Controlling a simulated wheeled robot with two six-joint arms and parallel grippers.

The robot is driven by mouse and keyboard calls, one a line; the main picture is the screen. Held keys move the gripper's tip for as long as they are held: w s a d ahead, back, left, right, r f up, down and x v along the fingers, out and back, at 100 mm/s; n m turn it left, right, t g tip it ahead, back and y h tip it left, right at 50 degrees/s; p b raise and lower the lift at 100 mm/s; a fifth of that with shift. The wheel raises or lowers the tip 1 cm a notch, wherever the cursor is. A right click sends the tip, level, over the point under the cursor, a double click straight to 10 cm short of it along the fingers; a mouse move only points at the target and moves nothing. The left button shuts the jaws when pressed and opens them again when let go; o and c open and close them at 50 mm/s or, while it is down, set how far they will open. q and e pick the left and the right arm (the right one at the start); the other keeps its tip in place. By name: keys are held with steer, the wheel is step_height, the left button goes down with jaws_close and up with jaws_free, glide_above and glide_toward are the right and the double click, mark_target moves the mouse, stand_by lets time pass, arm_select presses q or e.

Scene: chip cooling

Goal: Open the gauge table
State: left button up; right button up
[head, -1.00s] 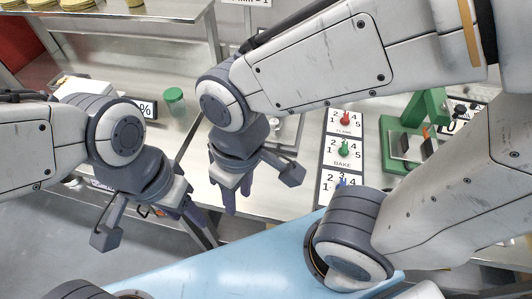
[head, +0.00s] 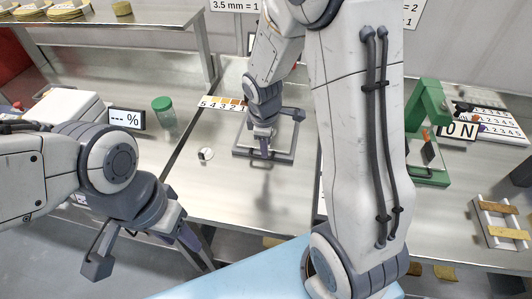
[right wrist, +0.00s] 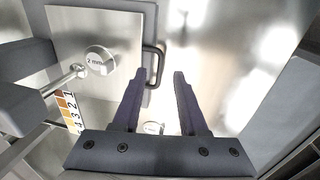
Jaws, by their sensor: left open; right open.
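The gauge table shows in the right wrist view as a flat metal plate (right wrist: 115,22) with a dark bar handle (right wrist: 153,65) on its edge. A round "2 mm" disc (right wrist: 97,61) stands over it. In the head view a grey-framed plate (head: 240,153) lies under my right gripper (head: 264,150). My right gripper is open, and its fingers (right wrist: 158,76) point at the plate with the handle just ahead of the left finger's tip. Whether they touch is unclear. My left gripper (head: 192,244) is open and empty at the front left.
A numbered colour strip (head: 224,104) lies behind the plate. A green-lidded jar (head: 165,115) and a "--- %" display (head: 127,119) stand left. A green press (head: 434,120) and a small rack (head: 500,222) stand right. A white round piece (head: 206,154) lies left of the plate.

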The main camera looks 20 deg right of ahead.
steer(key=f, duration=0.5)
steer(key=shift+w+d, duration=0.25)
steer(key=shift+w, duration=0.1)
jaws_close()
stand_by(1.1)
